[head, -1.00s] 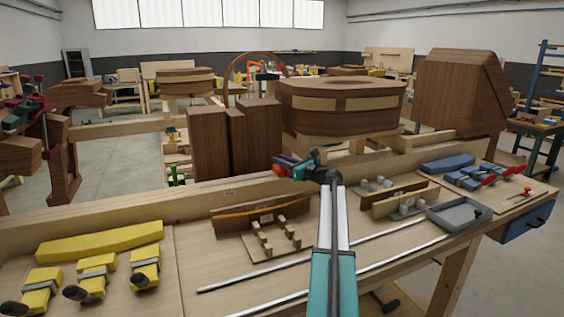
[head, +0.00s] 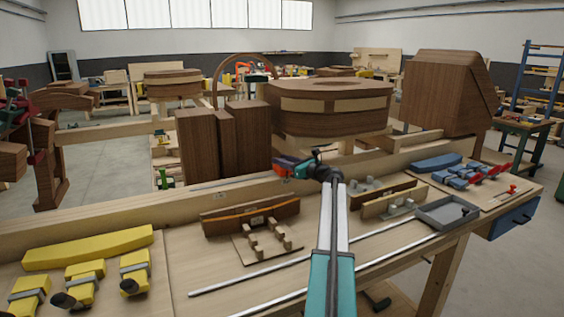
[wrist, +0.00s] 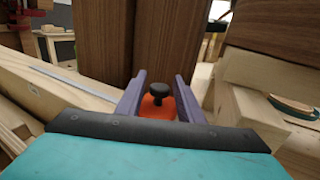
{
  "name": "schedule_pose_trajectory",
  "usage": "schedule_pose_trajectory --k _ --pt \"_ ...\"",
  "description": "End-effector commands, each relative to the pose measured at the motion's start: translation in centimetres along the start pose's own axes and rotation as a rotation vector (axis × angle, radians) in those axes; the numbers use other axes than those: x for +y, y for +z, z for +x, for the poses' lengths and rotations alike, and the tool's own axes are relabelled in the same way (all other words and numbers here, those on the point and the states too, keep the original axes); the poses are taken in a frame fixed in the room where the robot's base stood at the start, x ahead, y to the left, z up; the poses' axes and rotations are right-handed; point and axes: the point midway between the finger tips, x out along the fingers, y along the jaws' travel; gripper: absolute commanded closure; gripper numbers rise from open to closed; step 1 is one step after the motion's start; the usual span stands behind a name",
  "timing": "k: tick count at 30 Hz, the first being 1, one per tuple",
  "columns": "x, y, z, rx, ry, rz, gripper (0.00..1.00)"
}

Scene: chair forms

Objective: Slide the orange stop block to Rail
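The orange stop block (wrist: 155,108) has a black knob on top and sits between the purple fingers of my gripper (wrist: 159,84) in the wrist view. The fingers lie close along both its sides; its lower part is hidden. In the head view my gripper (head: 287,166) is at the long wooden beam along the back of the bench, with a bit of orange by its fingers. A thin grey metal strip, perhaps the rail (wrist: 62,80), lies along the beam at the left of the wrist view. I see no readable label for Rail.
Dark wooden blocks (head: 222,142) stand just behind the beam. Yellow clamps (head: 134,272), a notched wooden fixture (head: 268,240), metal rods (head: 250,275), a grey tray (head: 446,214) and blue clamps (head: 465,176) lie on the bench in front.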

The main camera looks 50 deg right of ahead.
Motion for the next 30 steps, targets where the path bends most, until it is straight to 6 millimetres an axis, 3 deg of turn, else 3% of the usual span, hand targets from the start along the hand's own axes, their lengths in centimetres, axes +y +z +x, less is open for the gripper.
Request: schedule_pose_trajectory --k 16,30 --pt "0.0 -0.1 -1.0 0.001 -0.001 0.000 0.60" --pt "0.1 -0.2 -7.8 0.000 -0.002 0.000 0.60"
